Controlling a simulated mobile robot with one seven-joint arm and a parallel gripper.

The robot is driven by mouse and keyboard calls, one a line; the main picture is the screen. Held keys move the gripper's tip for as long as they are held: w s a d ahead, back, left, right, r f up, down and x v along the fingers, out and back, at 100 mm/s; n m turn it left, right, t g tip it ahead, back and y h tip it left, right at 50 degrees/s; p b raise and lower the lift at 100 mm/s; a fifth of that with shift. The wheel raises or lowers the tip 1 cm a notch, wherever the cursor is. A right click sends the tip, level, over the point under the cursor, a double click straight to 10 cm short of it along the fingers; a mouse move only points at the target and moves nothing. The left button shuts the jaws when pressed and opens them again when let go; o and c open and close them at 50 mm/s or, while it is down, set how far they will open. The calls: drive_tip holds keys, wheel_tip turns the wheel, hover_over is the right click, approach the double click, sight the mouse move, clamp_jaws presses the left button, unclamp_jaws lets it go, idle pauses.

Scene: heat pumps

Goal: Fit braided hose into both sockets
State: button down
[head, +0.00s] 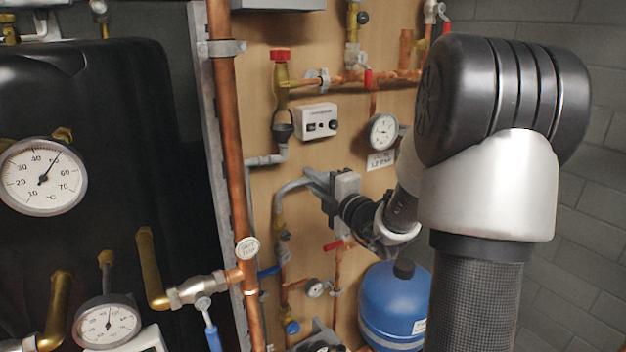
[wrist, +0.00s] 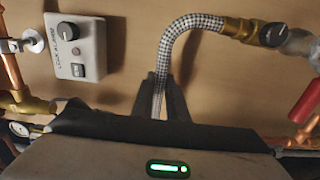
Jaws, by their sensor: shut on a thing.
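The braided hose (wrist: 187,35) rises from between my fingers in the wrist view and bends over to the right. Its far end meets a brass fitting (wrist: 238,28), which I take as one socket; how deep it sits cannot be told. My gripper (wrist: 160,95) is shut on the hose. In the head view my gripper (head: 312,183) is near the wooden board, and the grey hose (head: 280,201) curves left and down from it. The hose's other end is hidden behind my gripper body, and I cannot make out the second socket.
A white control box (head: 319,121) is above my gripper, with a pressure gauge (head: 382,131) to its right. Copper pipe (head: 233,150) runs upright at the left. A blue tank (head: 392,305) stands below. A red handle (wrist: 306,101) is close at the right in the wrist view.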

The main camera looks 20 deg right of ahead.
idle(0.3)
drive_tip(key=c, duration=1.7)
unclamp_jaws()
drive_tip(key=shift+f, duration=0.1)
drive_tip(key=shift+o, duration=0.2)
drive_tip(key=s+d+p, duration=0.1)
drive_tip(key=s+p, duration=0.1)
drive_tip(key=s, duration=0.6)
drive_tip(key=shift+s+d, duration=0.2)
drive_tip(key=shift+d, duration=0.1)
